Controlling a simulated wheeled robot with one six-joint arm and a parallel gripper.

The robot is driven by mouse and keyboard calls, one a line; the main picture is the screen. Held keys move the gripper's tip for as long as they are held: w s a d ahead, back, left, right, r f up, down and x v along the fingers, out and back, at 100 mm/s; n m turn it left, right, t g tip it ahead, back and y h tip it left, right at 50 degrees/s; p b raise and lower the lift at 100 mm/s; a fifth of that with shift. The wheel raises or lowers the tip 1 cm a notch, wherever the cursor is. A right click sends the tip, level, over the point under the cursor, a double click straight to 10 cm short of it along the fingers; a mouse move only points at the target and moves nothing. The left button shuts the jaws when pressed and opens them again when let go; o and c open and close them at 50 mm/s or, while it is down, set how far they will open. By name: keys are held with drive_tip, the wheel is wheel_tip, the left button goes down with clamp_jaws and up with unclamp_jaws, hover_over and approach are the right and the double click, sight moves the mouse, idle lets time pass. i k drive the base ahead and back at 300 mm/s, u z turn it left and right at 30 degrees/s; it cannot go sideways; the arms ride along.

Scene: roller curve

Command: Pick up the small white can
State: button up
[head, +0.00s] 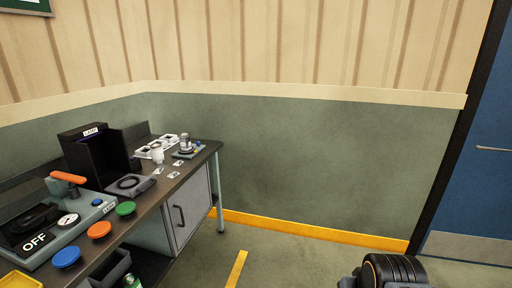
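A small white can-like object (157,152) stands upright on the dark workbench (150,198), at the front edge of a white tray with round openings (168,141). A second small object, grey and white and upright (185,142), stands to its right on a small grey base. At this size I cannot tell for sure which one is the small white can. A black part of my arm shows at the bottom right, far from the bench. My gripper's fingers are not in view.
The bench also holds a black open box (95,150), a grey panel marked OFF (50,232) with an orange lever, and coloured discs (99,230). White cards lie near the can. A cabinet (188,208) is below. The floor right of the bench is clear, with a blue door (485,165) beyond.

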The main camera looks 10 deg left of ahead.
sight(156, 149)
drive_tip(key=u, duration=0.3)
drive_tip(key=i, duration=2.1)
drive_tip(key=u, duration=1.5)
drive_tip(key=i, duration=1.5)
drive_tip(key=u, duration=0.7)
